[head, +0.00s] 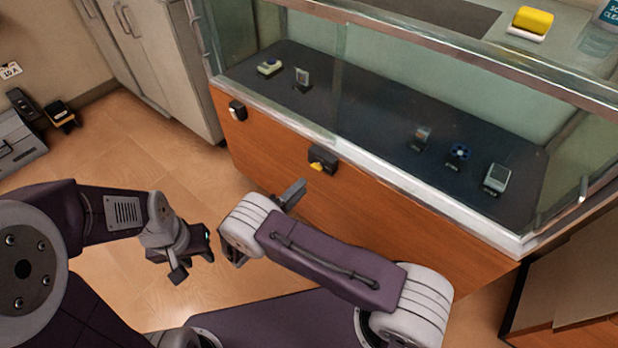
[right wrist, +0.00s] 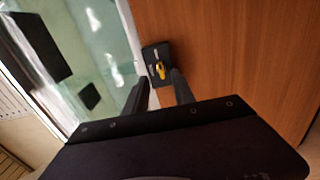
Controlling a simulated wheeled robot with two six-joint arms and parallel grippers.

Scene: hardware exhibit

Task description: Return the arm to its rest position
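My right arm reaches in from the lower right of the head view, bent at a purple link. Its gripper (head: 290,194) points at the wooden front of the display case. In the right wrist view its two fingers (right wrist: 159,80) stand apart with nothing between them. A small black box with a yellow part (head: 318,162) is on the case front, a little beyond the fingertips; it also shows in the right wrist view (right wrist: 157,61). My left gripper (head: 193,266) hangs low over the floor at the left, its fingers apart and empty.
The glass display case (head: 430,172) holds several small exhibits on a dark floor. A yellow and white object (head: 531,22) lies on its top. A second small black fitting (head: 237,110) is on the case front. Grey cabinets (head: 150,50) stand at the left.

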